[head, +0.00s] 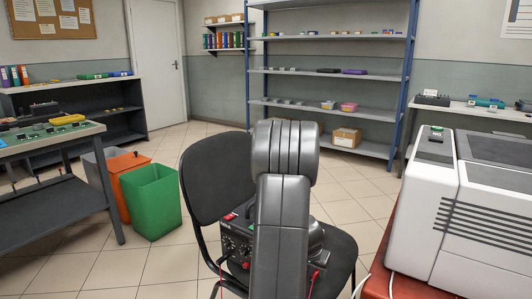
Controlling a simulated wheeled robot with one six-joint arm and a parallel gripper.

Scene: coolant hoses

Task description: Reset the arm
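My own grey arm stands upright in the lower middle of the head view, with its rounded joint at the top. The arm looks folded, with one link rising from the bottom edge. My gripper is not in view, so I cannot see whether it is open or holds anything. No coolant hose can be made out.
A black chair (217,174) stands close behind my arm, bearing a dark box with knobs (237,246). A white machine (475,205) on a red surface is at right. Green (153,203) and orange bins stand left, beside a workbench (60,205). Shelving (335,70) is behind.

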